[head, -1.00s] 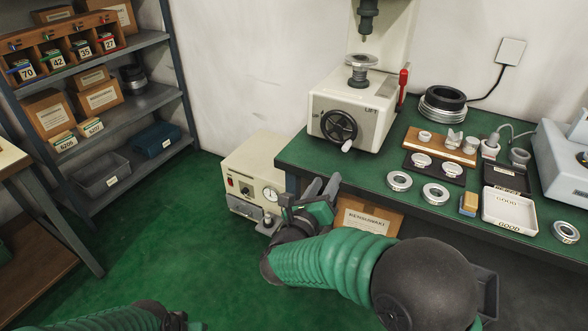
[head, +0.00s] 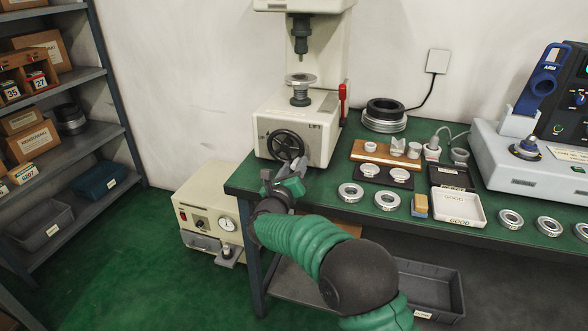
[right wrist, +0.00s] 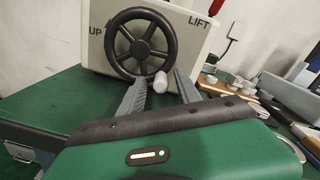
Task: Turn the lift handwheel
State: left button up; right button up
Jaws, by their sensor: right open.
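The black lift handwheel (head: 286,145) is on the front of the cream press base (head: 320,138), marked LIFT. In the right wrist view the spoked handwheel (right wrist: 141,44) shows between the words UP and LIFT. Its white crank knob (right wrist: 161,82) sits at the wheel's lower right. My right gripper (head: 281,172) is just in front of and below the wheel. In the right wrist view my right gripper (right wrist: 160,88) is open, with the knob seen between its two fingertips. I cannot tell whether the fingers touch it. In the head view the gripper hides the knob. My left gripper is not in view.
The green bench top (head: 325,205) holds bearing rings (head: 387,200), a white GOOD tray (head: 457,206) and a wooden block (head: 385,153). A red lever (head: 343,97) stands at the press's right. A cream box with a gauge (head: 210,212) stands below left.

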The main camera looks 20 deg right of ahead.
aim_at(287, 135)
grip_shut()
jog(key=shift+r+n, duration=0.15)
jog(key=shift+n, duration=0.15)
dwell(0.9)
